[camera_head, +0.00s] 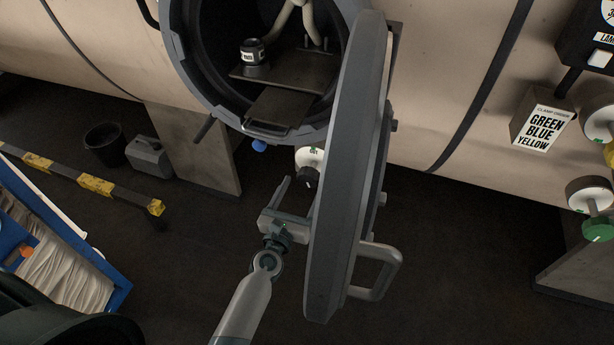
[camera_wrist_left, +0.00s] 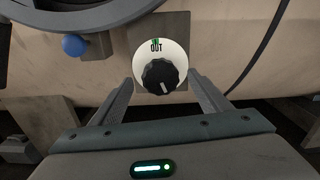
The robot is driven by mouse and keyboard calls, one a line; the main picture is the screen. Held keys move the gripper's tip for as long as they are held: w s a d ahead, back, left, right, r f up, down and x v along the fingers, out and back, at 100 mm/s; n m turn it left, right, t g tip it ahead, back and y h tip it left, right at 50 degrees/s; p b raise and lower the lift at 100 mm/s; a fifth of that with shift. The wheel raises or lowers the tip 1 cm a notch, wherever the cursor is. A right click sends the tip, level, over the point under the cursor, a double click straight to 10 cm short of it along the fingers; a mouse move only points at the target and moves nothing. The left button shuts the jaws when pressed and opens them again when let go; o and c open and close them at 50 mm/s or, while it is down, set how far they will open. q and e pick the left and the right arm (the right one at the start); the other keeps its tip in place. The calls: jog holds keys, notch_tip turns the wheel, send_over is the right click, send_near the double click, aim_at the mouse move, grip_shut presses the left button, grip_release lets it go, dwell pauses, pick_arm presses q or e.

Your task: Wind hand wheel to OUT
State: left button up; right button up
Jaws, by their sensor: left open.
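The hand wheel is a black ridged knob (camera_wrist_left: 160,75) on a round white dial (camera_wrist_left: 146,50). The dial has a green mark and the word OUT at its top. A pale mark on the knob points down, away from OUT. In the head view the dial (camera_head: 306,157) and knob (camera_head: 307,178) show under the round opening, partly behind the open door. My left gripper (camera_head: 297,187) is open, its fingers pointing at the knob. In the left wrist view its fingers (camera_wrist_left: 160,82) stand on either side of the knob, apart from it. My right gripper is not in view.
The thick open round door (camera_head: 345,180) stands close to the right of my left gripper. The vessel mouth (camera_head: 190,75) holds a shelf (camera_head: 285,70) with a small dark pot (camera_head: 253,52). A blue ball (camera_wrist_left: 74,45) is left of the dial.

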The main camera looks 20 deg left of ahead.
aim_at(306, 180)
pick_arm(q)
jog(key=shift+w, duration=2.05)
jog(key=c, duration=1.1)
